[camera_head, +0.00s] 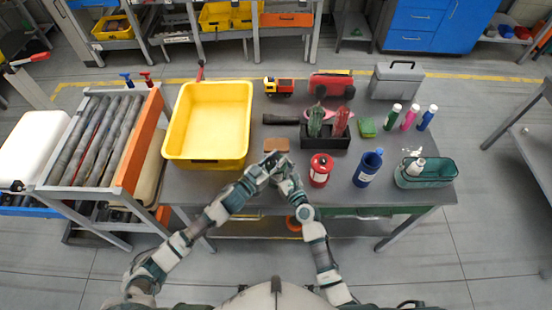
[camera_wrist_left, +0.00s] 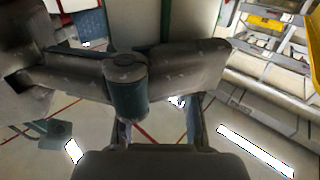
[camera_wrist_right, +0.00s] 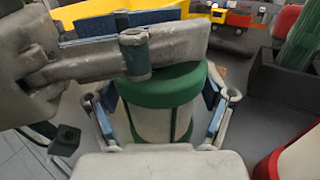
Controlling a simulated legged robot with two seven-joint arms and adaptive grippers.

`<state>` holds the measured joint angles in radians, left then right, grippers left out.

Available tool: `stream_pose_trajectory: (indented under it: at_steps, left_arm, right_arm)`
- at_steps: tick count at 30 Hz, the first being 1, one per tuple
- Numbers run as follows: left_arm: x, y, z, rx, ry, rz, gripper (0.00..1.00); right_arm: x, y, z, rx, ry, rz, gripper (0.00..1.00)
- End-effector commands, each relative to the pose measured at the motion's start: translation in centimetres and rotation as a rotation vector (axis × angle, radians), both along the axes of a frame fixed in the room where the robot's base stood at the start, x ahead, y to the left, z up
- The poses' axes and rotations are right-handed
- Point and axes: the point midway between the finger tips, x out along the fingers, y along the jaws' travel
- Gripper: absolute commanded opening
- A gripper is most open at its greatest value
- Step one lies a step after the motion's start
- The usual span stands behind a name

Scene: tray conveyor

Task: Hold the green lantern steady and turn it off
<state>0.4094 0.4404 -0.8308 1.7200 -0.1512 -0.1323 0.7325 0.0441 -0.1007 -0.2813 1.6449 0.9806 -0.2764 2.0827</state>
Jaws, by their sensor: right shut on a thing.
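The green lantern (camera_wrist_right: 162,88) has a green top and a pale body. In the right wrist view it stands upright between the blue-padded fingers of my right gripper (camera_wrist_right: 160,112), which is shut on it. In the head view my left gripper (camera_head: 268,163) and right gripper (camera_head: 287,180) meet at the table's front edge and hide most of the lantern. In the left wrist view my left gripper (camera_wrist_left: 160,125) has its fingers apart with nothing seen between them. A grey link crosses that view and hides the tips. I cannot make out the lantern's switch.
A yellow bin (camera_head: 246,137) stands left and a brown block (camera_head: 277,145) lies just behind. A teal basket (camera_head: 440,180) is further right.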

Motion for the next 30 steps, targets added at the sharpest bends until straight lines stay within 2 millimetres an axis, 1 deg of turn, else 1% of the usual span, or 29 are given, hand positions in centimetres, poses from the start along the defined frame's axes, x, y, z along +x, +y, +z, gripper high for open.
stream_pose_trajectory:
  at_steps: [1,2,3,11,14,17,24,27,30]
  left_arm:
    - [0.2,0.2,0.2,0.001,-0.003,0.004,0.46]
    - [0.2,0.2,0.2,0.001,-0.003,0.003,0.53]
    - [0.2,0.1,0.1,0.0,-0.003,0.003,0.55]
    - [0.0,0.1,0.0,0.0,0.0,0.001,0.55]
    - [-0.4,0.5,-0.2,0.001,0.002,0.001,0.55]
    - [-1.6,1.6,-0.2,0.001,0.003,0.001,0.55]
    - [-5.6,5.2,-0.3,0.001,0.003,0.001,0.55]
    - [-7.1,6.5,-0.2,0.001,0.003,0.0,0.55]
    - [-8.0,7.4,-0.2,0.0,0.003,0.002,0.55]
  right_arm:
    - [-0.1,0.0,-0.2,0.0,0.004,0.002,0.32]
    - [-0.1,0.0,-0.2,0.0,0.004,0.002,0.32]
    - [-0.1,0.0,-0.2,0.001,0.005,0.001,0.32]
    - [0.0,0.0,-0.2,0.001,0.005,0.0,0.32]
    - [0.0,-0.1,-0.2,0.001,0.005,0.0,0.32]
    - [0.0,-0.1,-0.2,0.001,0.005,-0.001,0.32]
    - [0.0,-0.1,-0.2,0.0,0.004,-0.001,0.32]
    - [0.0,-0.1,-0.2,0.0,0.004,-0.001,0.32]
    - [0.1,-0.1,-0.2,0.001,0.005,-0.001,0.32]
